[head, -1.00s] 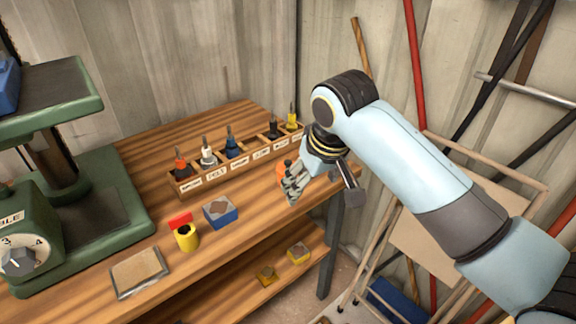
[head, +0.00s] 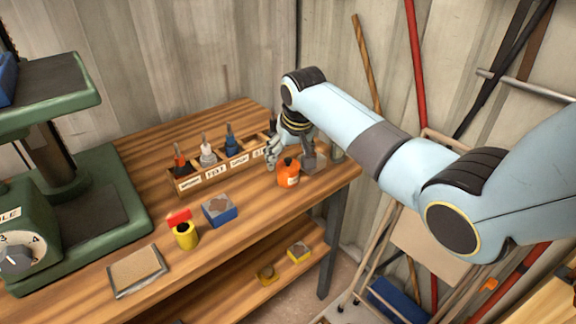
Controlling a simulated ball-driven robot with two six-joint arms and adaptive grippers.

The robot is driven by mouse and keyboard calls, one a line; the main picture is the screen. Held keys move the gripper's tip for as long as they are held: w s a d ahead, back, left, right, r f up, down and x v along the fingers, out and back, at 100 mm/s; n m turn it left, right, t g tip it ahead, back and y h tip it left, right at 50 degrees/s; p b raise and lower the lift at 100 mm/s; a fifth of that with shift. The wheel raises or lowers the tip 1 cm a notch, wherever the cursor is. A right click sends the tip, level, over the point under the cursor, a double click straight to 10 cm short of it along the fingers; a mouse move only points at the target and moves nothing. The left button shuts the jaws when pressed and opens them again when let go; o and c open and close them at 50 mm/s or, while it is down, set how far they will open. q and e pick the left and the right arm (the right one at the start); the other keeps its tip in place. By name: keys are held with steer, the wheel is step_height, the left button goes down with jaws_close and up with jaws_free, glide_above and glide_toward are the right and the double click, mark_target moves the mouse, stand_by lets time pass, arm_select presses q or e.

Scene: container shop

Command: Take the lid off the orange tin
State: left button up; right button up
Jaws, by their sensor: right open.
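The orange tin (head: 289,178) stands upright near the right front edge of the wooden bench, with a pale label on its side. Its lid (head: 288,163) appears to be on top, with a small dark knob. My right gripper (head: 273,156) is open, just behind and to the left of the tin's top. It looks empty and apart from the tin, though contact is hard to judge. My left gripper is not in view.
A labelled wooden rack (head: 215,172) with several bottles stands behind and left. A green machine (head: 90,215) fills the left end. A lower shelf (head: 235,288) runs below.

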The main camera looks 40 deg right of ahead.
steer(key=shift+x, duration=0.95)
steer(key=shift+c, duration=0.4)
steer(key=c, duration=0.7)
steer(key=shift+o, duration=0.2)
steer(key=shift+r, duration=0.15)
